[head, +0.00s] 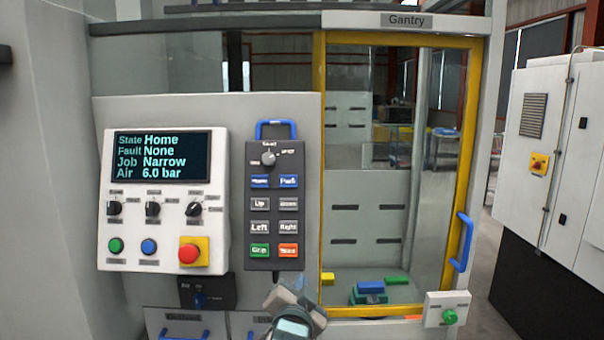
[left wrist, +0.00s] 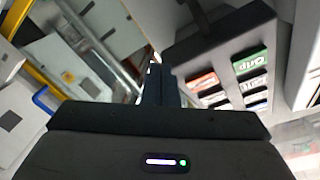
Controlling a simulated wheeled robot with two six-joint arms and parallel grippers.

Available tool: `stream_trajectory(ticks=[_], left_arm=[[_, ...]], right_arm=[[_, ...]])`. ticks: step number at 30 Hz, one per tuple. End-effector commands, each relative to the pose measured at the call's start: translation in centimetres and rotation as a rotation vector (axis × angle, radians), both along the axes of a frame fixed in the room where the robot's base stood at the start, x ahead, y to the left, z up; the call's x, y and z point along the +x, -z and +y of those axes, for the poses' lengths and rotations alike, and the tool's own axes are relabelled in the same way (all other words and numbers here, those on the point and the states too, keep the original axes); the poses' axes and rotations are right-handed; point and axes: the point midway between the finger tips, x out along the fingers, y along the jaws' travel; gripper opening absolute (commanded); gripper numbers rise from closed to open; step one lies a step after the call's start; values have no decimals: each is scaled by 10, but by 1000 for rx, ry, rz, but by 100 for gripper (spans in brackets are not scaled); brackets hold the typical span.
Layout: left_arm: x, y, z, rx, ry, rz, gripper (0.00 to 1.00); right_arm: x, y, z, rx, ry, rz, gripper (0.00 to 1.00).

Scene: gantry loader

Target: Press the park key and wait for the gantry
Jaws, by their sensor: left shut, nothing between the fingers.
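The dark key pendant (head: 274,225) hangs upright right of the control panel, with a blue handle on top. Its blue park key (head: 289,181) is in the upper right of the key rows, under a selector knob. The panel screen (head: 163,157) reads State Home, Fault None, Job Narrow, Air 6.0 bar. My left gripper (head: 299,286) is just below the pendant's lower edge, apart from the park key. In the left wrist view its fingers (left wrist: 157,72) are shut and empty, and the pendant (left wrist: 222,45) shows to their right. My right gripper is not in view.
The gantry enclosure door (head: 470,160) has a yellow frame and blue handle and looks closed. Colored blocks (head: 370,288) lie behind its glass. A red stop button (head: 189,252) is left of the pendant. A green button box (head: 448,309) is at lower right.

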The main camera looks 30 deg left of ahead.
Motion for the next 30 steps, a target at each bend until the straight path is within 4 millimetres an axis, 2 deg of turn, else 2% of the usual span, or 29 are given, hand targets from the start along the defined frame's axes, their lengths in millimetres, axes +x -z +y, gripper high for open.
stream_trajectory(ticks=[1,9,12,15,18,21,30], left_arm=[[-8,-30,2,12,-14,-43,0],[-17,-152,9,162,-111,-276,0],[-25,-186,11,205,-147,-340,0],[-32,-209,12,234,-175,-384,0],[-36,-223,13,252,-192,-409,0],[-39,-228,13,259,-201,-418,0],[-38,-228,13,260,-200,-419,0]], right_arm=[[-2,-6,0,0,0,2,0],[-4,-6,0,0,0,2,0],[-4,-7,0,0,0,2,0],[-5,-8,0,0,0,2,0],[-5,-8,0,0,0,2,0],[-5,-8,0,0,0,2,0],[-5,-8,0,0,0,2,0]])
